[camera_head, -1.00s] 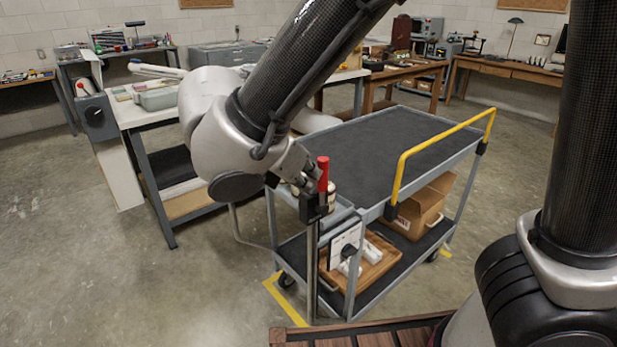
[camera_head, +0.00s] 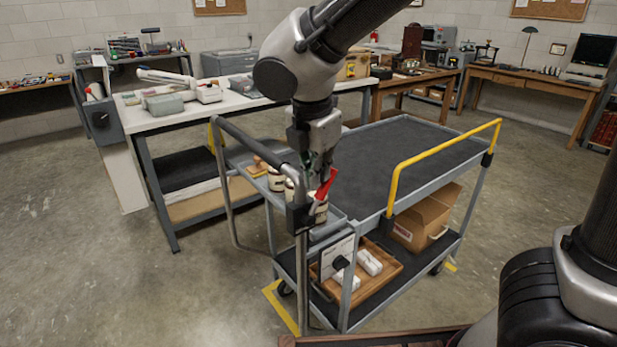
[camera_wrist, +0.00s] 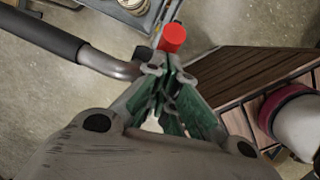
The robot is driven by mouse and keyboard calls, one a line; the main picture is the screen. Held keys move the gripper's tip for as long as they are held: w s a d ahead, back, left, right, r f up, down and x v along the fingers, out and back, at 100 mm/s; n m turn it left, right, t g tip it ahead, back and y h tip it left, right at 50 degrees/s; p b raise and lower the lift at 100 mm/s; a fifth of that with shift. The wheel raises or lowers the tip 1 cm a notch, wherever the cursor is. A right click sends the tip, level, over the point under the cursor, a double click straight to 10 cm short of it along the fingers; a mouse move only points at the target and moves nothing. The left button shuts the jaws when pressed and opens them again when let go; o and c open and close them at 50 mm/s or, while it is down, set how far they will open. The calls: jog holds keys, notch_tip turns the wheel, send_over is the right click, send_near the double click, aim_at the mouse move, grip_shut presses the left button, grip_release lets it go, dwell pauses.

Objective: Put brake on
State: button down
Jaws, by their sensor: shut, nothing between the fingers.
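The brake lever (camera_head: 327,184) has a red grip and sits in a black clamp (camera_head: 299,217) on the cart's handle post. It leans up and to the right. In the wrist view the round red end of the lever (camera_wrist: 173,38) shows just beyond my fingertips. My gripper (camera_head: 319,170) points down right by the top of the lever. Its green-padded fingers (camera_wrist: 163,72) are closed together with nothing between them. I cannot tell if they touch the lever. The grey cart (camera_head: 345,222) has a dark top deck.
The cart's curved dark handle (camera_head: 255,138) stands left of my gripper, close by in the wrist view. A yellow rail (camera_head: 445,150) rises at the right. Jars (camera_head: 277,180) sit in the near tray. A cardboard box (camera_head: 424,218) lies below. The top deck is clear.

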jog(key=shift+w+d+f+g+y, duration=0.15)
jog(key=shift+w+d+g+y, duration=0.2)
jog(key=shift+d+y, duration=0.15)
jog(key=shift+w+d+f+g+y, duration=0.15)
jog(key=shift+w+d+g+y, duration=0.1)
jog(key=shift+w+d+y, duration=0.25)
jog(key=shift+w+d+f, duration=0.2)
jog(key=shift+d+f, duration=0.05)
jog(key=shift+d, duration=0.2)
jog(key=shift+w+d+f, duration=0.15)
jog(key=shift+d+f, duration=0.1)
jog(key=shift+d, duration=0.15)
jog(key=shift+a+r, duration=0.1)
jog(key=shift+r, duration=0.1)
notch_tip(320, 180, up, 4)
jog(key=s+a, duration=0.1)
jog(key=s, duration=0.1)
notch_tip(320, 180, up, 9)
send_over(334, 169)
jog(key=s+d, duration=0.1)
jog(key=s, duration=0.1)
jog(key=shift+f, duration=0.2)
